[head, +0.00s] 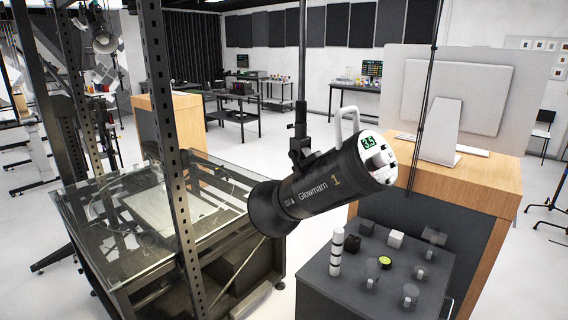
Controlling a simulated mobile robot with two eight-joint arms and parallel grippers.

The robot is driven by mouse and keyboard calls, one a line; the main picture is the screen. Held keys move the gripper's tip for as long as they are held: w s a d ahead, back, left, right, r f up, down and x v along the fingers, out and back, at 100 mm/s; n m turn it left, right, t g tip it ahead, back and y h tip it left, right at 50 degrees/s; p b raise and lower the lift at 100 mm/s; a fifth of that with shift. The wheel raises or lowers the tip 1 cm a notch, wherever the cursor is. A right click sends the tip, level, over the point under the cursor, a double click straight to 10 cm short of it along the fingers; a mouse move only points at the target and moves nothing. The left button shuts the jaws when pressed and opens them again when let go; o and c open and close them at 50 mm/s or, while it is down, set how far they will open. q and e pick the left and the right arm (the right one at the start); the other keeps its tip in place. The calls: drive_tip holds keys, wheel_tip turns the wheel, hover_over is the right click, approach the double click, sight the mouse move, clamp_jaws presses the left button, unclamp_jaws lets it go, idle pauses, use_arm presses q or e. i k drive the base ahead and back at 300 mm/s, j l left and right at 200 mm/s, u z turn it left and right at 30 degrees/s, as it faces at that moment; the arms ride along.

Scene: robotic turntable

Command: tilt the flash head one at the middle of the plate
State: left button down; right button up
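The flash head one (318,190), a black cylinder marked "Glowmarn 1", hangs by its bracket (300,152) from a vertical pole. Its flared black reflector (270,208) points down and to the left. Its back end, with a green display reading 35 (369,143), knobs and a pale handle (346,122), faces up and to the right. A pale, flat plate (165,212) shows on the glass-topped table at left. The reflector is tilted toward the table's side. Neither of my grippers is in view.
A dark cart (405,248) at lower right carries a striped cylinder (336,252), small blocks and glass pieces. A wooden desk with a monitor (460,95) stands behind it.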

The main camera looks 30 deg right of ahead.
sight(346, 173)
drive_tip(key=z, duration=1.45)
